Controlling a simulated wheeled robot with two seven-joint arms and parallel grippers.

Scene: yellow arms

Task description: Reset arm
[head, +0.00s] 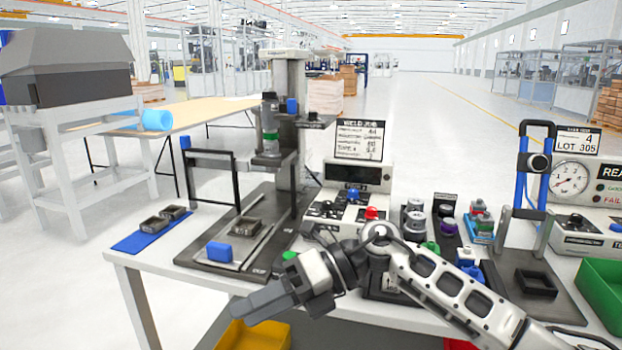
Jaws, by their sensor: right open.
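My right arm (455,290) comes in from the lower right and reaches left across the front of the white table (150,285). Its gripper (256,302) points left at the table's front edge, in front of the dark welding fixture plate (195,262). The gripper is open and no object shows in it. Seen from the side, its fingers overlap, so the gap is hard to see. My left gripper is not in view.
A press-like station (290,120) stands behind the gripper. A blue mat (135,242) with small dark parts lies left. A control box (357,176), several spools and a gauge panel (570,180) stand right. A green bin (603,300) and a yellow bin (255,336) are near the front.

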